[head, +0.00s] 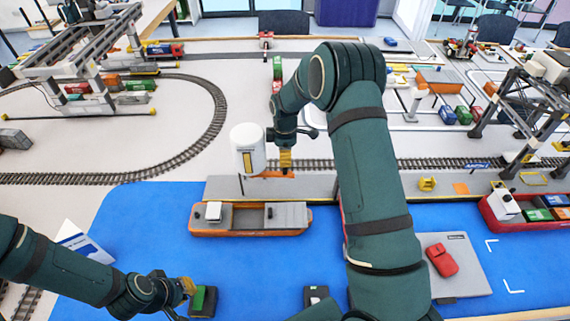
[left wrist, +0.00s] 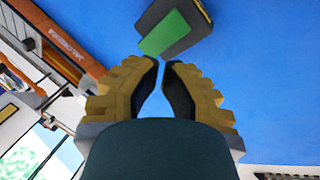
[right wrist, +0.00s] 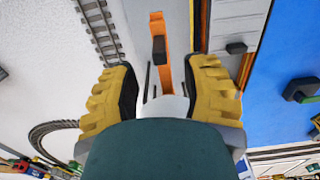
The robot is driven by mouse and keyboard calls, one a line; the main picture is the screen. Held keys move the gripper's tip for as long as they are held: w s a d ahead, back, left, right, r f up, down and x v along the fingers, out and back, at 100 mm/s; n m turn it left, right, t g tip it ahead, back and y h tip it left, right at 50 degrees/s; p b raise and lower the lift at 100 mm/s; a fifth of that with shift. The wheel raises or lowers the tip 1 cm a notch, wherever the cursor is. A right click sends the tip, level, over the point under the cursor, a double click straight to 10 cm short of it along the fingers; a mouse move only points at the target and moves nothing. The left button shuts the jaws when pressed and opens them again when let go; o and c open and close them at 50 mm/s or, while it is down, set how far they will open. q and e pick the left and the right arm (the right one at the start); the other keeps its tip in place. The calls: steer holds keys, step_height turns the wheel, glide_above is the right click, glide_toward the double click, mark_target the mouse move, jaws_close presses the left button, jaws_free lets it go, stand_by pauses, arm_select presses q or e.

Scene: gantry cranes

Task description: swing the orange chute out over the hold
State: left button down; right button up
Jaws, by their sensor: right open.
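The orange chute (head: 277,175) sticks out to the right from the foot of the white silo (head: 247,150), above the grey quay. In the right wrist view the orange chute (right wrist: 157,30) runs away from me and carries a dark handle (right wrist: 159,49). My right gripper (head: 286,163) is open, with its fingers on either side of the chute's line and the handle beyond the fingertips. The orange ship (head: 250,233) lies on the blue water beside the quay; its open hold (head: 250,216) is amidships. My left gripper (head: 188,286) is at the lower left, its fingertips close together with a narrow gap.
A dark block with a green top (head: 203,300) lies just beyond my left gripper. A red ship (head: 510,222) with containers is at the right. A grey pad (head: 465,270) holds a red object. Railway track (head: 90,178) runs behind the quay. My right arm crosses the middle.

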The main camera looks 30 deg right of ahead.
steer(key=shift+f, duration=2.25)
jaws_close()
